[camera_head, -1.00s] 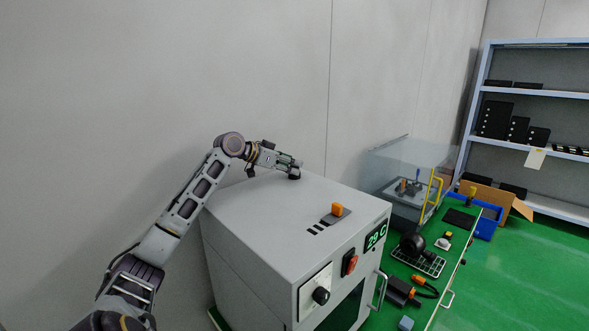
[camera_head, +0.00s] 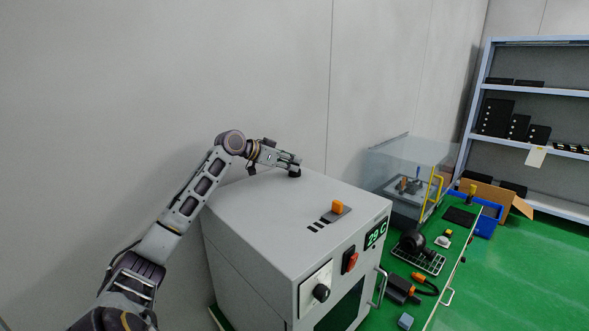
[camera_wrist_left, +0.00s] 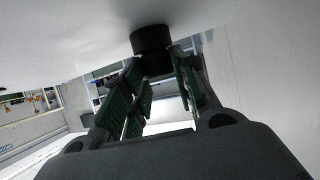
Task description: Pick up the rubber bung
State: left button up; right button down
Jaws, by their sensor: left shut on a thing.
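The rubber bung (camera_wrist_left: 151,39) is a short black cylinder between the finger pads of my left gripper (camera_wrist_left: 157,75). In the head view the bung (camera_head: 295,175) is a small dark piece at the tip of my left gripper (camera_head: 293,164), over the back part of the grey oven's top (camera_head: 255,210). The left gripper is shut on the bung, and its fingers hide part of it. I cannot tell whether the bung still touches the oven top. My right gripper is in neither view.
An orange knob (camera_head: 337,207) stands on the oven top, right of the gripper. A clear-walled case (camera_head: 400,165), a wire rack (camera_head: 420,260) and a blue bin (camera_head: 487,226) are on the green bench at right. A shelf unit (camera_head: 540,95) stands behind.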

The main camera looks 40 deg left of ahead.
pick_arm(q)
jog(key=shift+r, duration=0.15)
notch_tip(320, 180, up, 10)
jog(key=b, duration=0.1)
dwell(1.0)
